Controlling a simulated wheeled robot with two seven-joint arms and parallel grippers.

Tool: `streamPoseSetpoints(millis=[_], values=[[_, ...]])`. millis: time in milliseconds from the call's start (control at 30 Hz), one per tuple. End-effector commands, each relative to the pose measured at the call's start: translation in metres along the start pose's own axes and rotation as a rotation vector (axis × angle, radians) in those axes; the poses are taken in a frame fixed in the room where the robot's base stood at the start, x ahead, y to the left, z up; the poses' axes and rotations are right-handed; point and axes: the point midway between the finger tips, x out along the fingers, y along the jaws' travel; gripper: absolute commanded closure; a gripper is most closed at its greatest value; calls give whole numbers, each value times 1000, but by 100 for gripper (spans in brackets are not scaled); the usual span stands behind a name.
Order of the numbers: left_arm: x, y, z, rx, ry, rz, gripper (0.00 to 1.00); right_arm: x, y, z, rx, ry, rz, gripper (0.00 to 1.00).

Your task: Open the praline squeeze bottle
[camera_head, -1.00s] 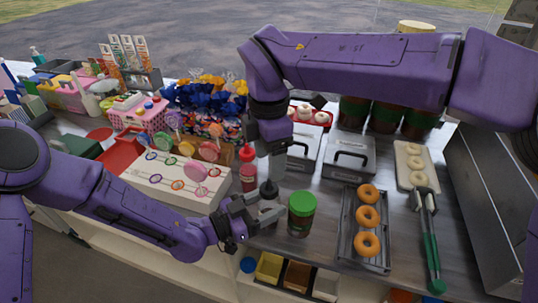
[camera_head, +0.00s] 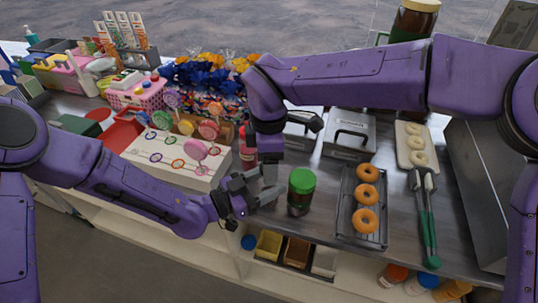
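The dark-tipped squeeze bottle, which I take for the praline one, is almost wholly hidden now behind my grippers. Its label cannot be read. My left gripper (camera_head: 264,190) reaches in from the left at the bottle's place, low over the counter. My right gripper (camera_head: 270,168) points down from above, right over the left one, where the bottle's top was seen. The fingers of the two grippers overlap in the view, so I cannot tell whether either is closed on the bottle or its cap.
A red squeeze bottle (camera_head: 247,153) stands just behind the grippers. A green-lidded jar (camera_head: 301,190) stands close on the right. Beyond it are a rack of doughnuts (camera_head: 345,218) and green-handled tongs (camera_head: 427,225). A lollipop stand (camera_head: 175,172) is on the left.

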Motion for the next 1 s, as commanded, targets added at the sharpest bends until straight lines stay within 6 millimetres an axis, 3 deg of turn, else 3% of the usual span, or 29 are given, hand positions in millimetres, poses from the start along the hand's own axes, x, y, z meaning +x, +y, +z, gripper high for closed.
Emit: streamPoseSetpoints(millis=[67, 233, 433, 567, 1000], values=[[-1, 1, 4, -3, -9, 2, 95, 0, 0, 0, 0, 0, 0, 38], [-1, 1, 4, -2, -10, 2, 95, 0, 0, 0, -1, 0, 1, 93], [-1, 1, 4, -2, -10, 2, 95, 0, 0, 0, -16, 0, 1, 94], [-1, 1, 4, -2, -10, 2, 95, 0, 0, 0, -208, 3, -1, 94], [-1, 2, 4, -1, -10, 4, 95, -1, -1, -2, -1634, -3, 5, 94]])
